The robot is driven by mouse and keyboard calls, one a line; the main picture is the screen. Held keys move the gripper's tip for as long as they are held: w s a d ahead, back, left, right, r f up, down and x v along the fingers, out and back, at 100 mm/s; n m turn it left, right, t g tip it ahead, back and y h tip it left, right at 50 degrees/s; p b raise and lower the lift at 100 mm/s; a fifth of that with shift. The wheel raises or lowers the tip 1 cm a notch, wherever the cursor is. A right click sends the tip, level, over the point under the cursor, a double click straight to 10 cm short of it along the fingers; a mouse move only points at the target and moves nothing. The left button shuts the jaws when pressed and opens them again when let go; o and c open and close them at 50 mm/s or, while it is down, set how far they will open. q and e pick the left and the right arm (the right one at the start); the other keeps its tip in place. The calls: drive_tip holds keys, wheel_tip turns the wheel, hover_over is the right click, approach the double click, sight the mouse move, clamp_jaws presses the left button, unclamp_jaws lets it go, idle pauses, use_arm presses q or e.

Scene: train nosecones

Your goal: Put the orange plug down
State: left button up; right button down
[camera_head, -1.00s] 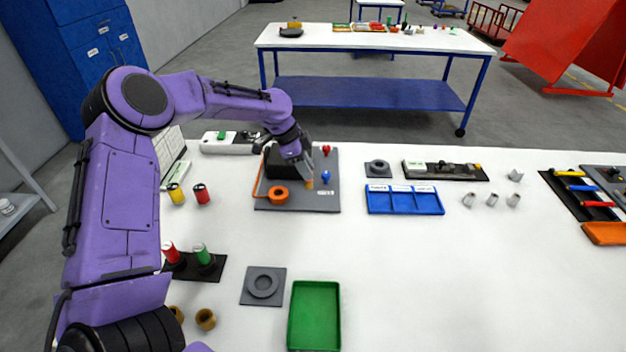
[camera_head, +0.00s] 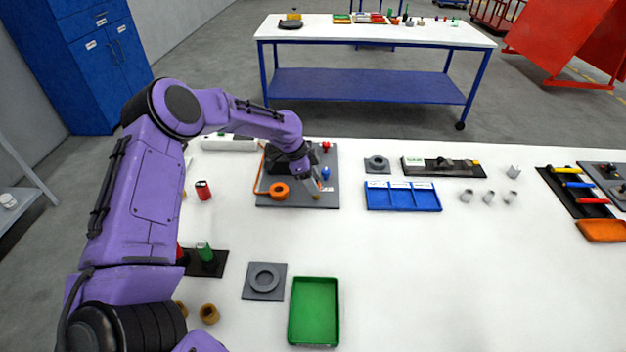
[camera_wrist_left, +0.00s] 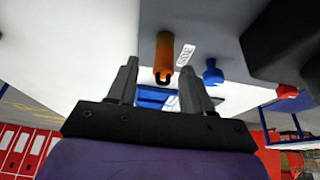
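The orange plug (camera_wrist_left: 164,58) is a short orange cylinder with a dark slot at its near end. In the left wrist view it is at the grey board (camera_wrist_left: 215,15), next to a white label. My left gripper (camera_wrist_left: 160,85) is open, with a finger on each side of the plug's line and visible gaps. In the head view the gripper (camera_head: 318,184) is low over the right part of the grey board (camera_head: 325,165). The plug is small and partly hidden there; its exact seating cannot be told. My right gripper is not in view.
A blue tray (camera_head: 403,207) is to the right, a green tray (camera_head: 314,311) in front. The white table between is clear.

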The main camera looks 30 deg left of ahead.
use_arm(q)
drive_tip(key=shift+a+r, duration=0.2)
drive_tip(key=shift+r, duration=0.25)
drive_tip(key=b+v, duration=0.2)
drive_tip(key=v, duration=0.8)
drive_tip(key=shift+r, duration=0.4)
drive_tip(key=shift+s+a, duration=0.1)
drive_tip(key=shift+a, duration=0.15)
